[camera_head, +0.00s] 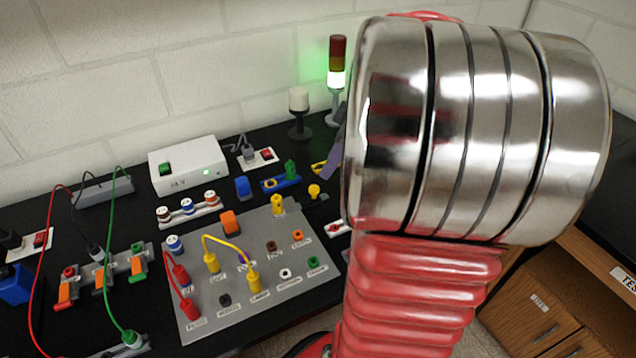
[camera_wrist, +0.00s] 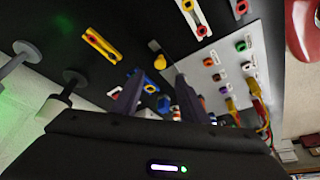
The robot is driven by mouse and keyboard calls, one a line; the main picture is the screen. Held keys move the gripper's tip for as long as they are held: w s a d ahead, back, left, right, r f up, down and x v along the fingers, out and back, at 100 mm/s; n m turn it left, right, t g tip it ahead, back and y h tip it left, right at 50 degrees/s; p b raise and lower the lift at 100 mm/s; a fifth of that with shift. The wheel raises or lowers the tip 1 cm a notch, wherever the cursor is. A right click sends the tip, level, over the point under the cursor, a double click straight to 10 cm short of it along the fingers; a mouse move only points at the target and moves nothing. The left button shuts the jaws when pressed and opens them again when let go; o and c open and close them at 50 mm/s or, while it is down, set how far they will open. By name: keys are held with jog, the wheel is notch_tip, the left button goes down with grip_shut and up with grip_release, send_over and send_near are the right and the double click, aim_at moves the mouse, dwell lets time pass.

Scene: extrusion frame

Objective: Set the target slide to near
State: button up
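No label marks which part is the target slide, so I cannot tell it for certain. A yellow knob (camera_head: 314,190) stands on a dark base on the black bench, right of the blue base. In the wrist view, the yellow knob (camera_wrist: 160,62) appears just beyond my fingertips. My gripper (camera_wrist: 158,74) is open, its two dark purple fingers apart with nothing seen held between them. In the head view, only part of a purple finger (camera_head: 334,158) shows beside my arm, which hides the rest. Whether the fingers touch the knob is unclear.
The grey socket panel (camera_head: 205,320) with plugged leads lies in front. A blue base with a green knob (camera_head: 290,170), a white power box (camera_head: 188,166) and a signal tower (camera_head: 336,80) with green lit stand behind.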

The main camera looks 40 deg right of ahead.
aim_at(315, 188)
jog(key=x, duration=0.9)
jog(key=shift+w+f, duration=0.15)
jog(key=shift+f, duration=0.15)
jog(key=shift+c, duration=0.6)
grip_shut()
